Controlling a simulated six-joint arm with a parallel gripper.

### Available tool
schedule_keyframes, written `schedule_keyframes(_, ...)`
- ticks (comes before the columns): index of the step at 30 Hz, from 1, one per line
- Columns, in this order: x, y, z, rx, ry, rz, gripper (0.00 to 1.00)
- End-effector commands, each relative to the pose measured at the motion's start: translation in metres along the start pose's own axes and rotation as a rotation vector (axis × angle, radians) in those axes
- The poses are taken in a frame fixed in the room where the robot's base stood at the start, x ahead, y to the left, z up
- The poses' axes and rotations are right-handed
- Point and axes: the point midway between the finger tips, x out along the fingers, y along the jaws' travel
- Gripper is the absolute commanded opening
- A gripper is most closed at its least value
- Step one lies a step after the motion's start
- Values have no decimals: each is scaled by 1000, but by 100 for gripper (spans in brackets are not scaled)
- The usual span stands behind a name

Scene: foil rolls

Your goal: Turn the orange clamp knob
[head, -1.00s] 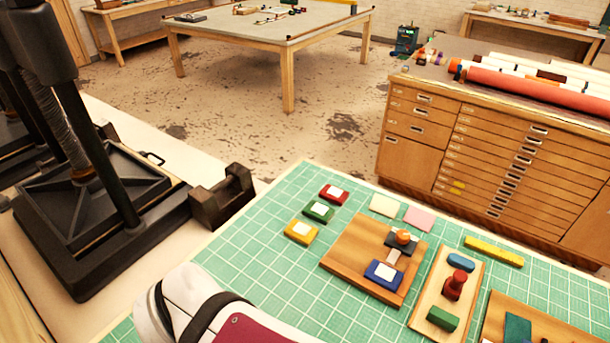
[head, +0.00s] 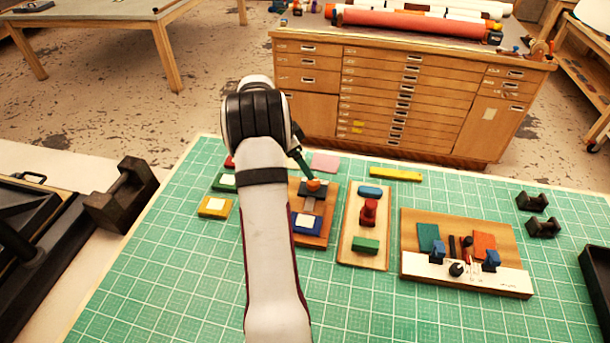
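The orange clamp knob (head: 313,184) sits on a dark block at the far end of a wooden board (head: 326,215). My arm reaches over the mat and hides the board's left part. My gripper (head: 308,170) shows only as a thin dark piece beyond the wrist, slanting down towards the knob. Its tip appears just above or behind the knob. I cannot tell whether it touches, and its fingers are too small to tell apart.
Dark blocks (head: 532,201) and a black tray (head: 597,280) are at the right. The front mat is clear.

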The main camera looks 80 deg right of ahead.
Motion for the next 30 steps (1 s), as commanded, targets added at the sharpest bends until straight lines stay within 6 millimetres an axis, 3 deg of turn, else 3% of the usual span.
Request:
schedule_keyframes(3,35,1,0,0,-1,3,77)
schedule_keyframes(9,70,0,0,0,-1,1,77)
schedule_keyframes(20,78,0,1,-2,0,-1,77)
schedule_keyframes(30,78,0,1,-2,0,-1,19)
